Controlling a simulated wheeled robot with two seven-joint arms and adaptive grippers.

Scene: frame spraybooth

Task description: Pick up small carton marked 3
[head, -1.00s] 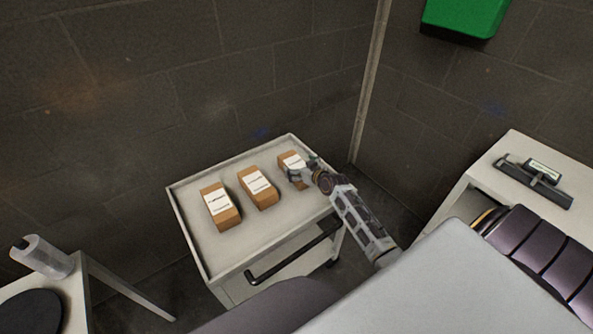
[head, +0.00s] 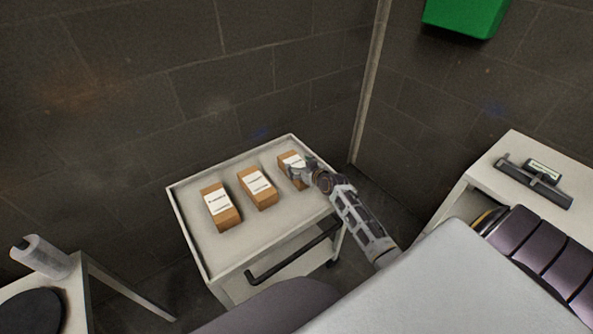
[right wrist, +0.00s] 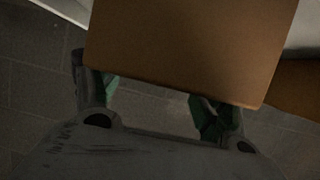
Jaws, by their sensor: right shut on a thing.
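Three small brown cartons with white labels stand in a row on the cart top: a left carton (head: 220,206), a middle carton (head: 257,188) and a right carton (head: 288,160). The label print is too small to tell which is marked 3. My right gripper (head: 299,170) is shut on the right carton, at its near right side, and hides part of it. In the right wrist view the brown carton (right wrist: 185,50) fills the upper middle, with the fingers of my right gripper (right wrist: 158,100) at its lower edge. My left gripper is not in view.
The grey cart (head: 211,262) has a raised rim and a black handle (head: 292,256). A white table (head: 520,150) at right bears a black tool (head: 535,182). A bottle (head: 42,257) and black disc (head: 32,311) are at lower left. A green box (head: 465,15) hangs on the wall.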

